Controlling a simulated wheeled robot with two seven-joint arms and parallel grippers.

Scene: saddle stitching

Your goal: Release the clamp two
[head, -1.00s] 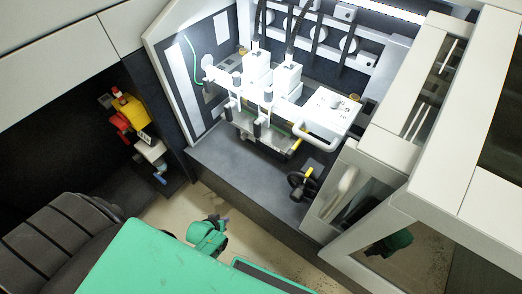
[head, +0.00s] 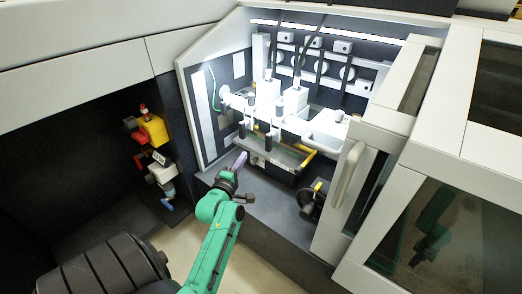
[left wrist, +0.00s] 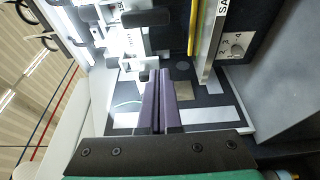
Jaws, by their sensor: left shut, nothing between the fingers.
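In the head view, a row of white clamp parts with dark upright knobs (head: 268,142) stands inside the open machine. I cannot tell which of them is clamp two. My left gripper (head: 241,159), at the end of the green arm, is at the front left of the clamps, apart from them. In the left wrist view, its purple fingers (left wrist: 160,100) are shut with nothing between them. Dark clamp knobs (left wrist: 147,18) and white clamp parts show ahead of the fingers there. My right gripper is not in view.
A white door with a handle (head: 348,174) stands open at the right. A yellow bar (head: 305,160) runs beside the clamps. A yellow and red unit (head: 152,130) is at the left.

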